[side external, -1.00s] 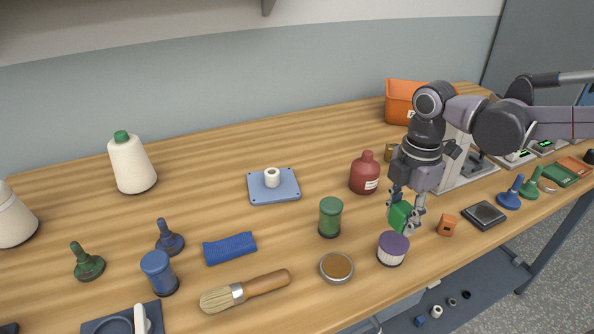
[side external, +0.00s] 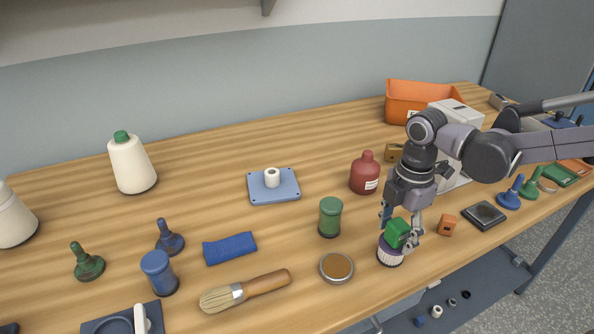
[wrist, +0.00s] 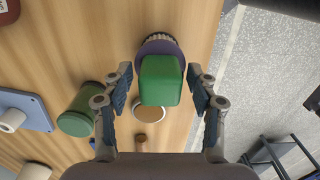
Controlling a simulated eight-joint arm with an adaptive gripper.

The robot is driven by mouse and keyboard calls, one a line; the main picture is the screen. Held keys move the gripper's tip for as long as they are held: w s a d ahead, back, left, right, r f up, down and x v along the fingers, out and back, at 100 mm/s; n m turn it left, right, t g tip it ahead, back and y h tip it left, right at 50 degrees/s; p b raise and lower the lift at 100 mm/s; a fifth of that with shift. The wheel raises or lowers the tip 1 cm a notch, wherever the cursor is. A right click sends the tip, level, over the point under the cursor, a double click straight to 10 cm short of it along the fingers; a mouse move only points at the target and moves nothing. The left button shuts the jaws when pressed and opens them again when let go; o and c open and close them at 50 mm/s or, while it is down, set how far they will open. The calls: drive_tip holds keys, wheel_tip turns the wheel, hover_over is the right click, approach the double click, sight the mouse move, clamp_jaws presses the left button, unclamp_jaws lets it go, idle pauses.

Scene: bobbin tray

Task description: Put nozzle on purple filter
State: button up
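The purple filter (side external: 389,254), a short jar with a purple top and a white ribbed side, stands upright near the table's front edge; its purple top also shows in the wrist view (wrist: 150,46). A green block (side external: 397,232) sits on the purple top and hides much of it. My gripper (side external: 401,226) is around the block, pointing down. In the wrist view its fingers (wrist: 160,88) are spread, with a gap on each side of the green block (wrist: 160,80). I cannot tell which thing is the nozzle; no part is clearly marked as one.
A small orange block (side external: 447,225) and a dark square pad (side external: 484,215) lie to the right. An open round tin (side external: 337,267), a green jar (side external: 330,217) and a red bottle (side external: 365,174) stand to the left and behind. The table's front edge is close by.

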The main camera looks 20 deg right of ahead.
sight(400, 223)
wheel_tip(400, 223, up, 12)
drive_tip(key=shift+f, duration=0.25)
drive_tip(key=s+d+f+m+t, duration=0.2)
drive_tip(key=d+m, duration=0.3)
drive_tip(key=m, duration=0.4)
drive_tip(key=s+d+f+m+t, duration=0.3)
drive_tip(key=d+f+m+t, duration=0.1)
drive_tip(key=m, duration=0.5)
drive_tip(key=shift+s+d+f+t, duration=0.4)
drive_tip(key=shift+d+t, duration=0.1)
drive_tip(key=shift+t, duration=0.1)
idle(0.4)
